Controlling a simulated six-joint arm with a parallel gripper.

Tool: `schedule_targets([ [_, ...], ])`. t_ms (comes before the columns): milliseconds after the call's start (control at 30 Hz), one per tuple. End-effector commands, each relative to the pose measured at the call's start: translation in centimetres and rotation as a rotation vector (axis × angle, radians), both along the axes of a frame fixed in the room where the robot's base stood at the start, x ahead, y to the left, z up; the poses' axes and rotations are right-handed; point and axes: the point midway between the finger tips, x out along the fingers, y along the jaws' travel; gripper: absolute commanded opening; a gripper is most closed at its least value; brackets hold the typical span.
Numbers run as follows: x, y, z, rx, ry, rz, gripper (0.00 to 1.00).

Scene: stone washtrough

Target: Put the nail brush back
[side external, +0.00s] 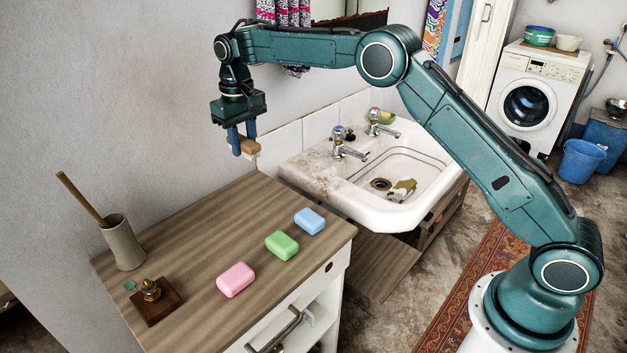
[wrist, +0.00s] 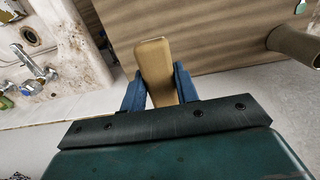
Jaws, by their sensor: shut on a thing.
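The nail brush (side external: 249,146) has a plain tan wooden back, and pale bristles seem to show at its lower end in the side view. My gripper (side external: 242,143) is shut on it, with a blue finger on each side, and holds it in the air near the wall, above the back of the wooden cabinet top (side external: 190,247). In the wrist view the brush (wrist: 153,62) sticks out past the fingertips, its long side pointing away from the gripper.
A pink soap (side external: 236,280), a green soap (side external: 282,245) and a blue soap (side external: 310,221) lie in a row on the cabinet top. A beige pot (side external: 123,243) with a wooden handle and a small wooden block (side external: 157,302) with brass stand left. The white washbasin (side external: 345,205) with taps is right.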

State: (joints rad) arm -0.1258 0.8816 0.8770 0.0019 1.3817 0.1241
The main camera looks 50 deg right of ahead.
Motion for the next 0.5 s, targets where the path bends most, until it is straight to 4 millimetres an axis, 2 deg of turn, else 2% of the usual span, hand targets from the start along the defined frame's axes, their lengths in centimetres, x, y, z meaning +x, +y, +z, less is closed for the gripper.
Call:
schedule_targets([
  [500, 0.0, 0.0, -9.8, 0.0, 0.002, 0.0, 0.04],
])
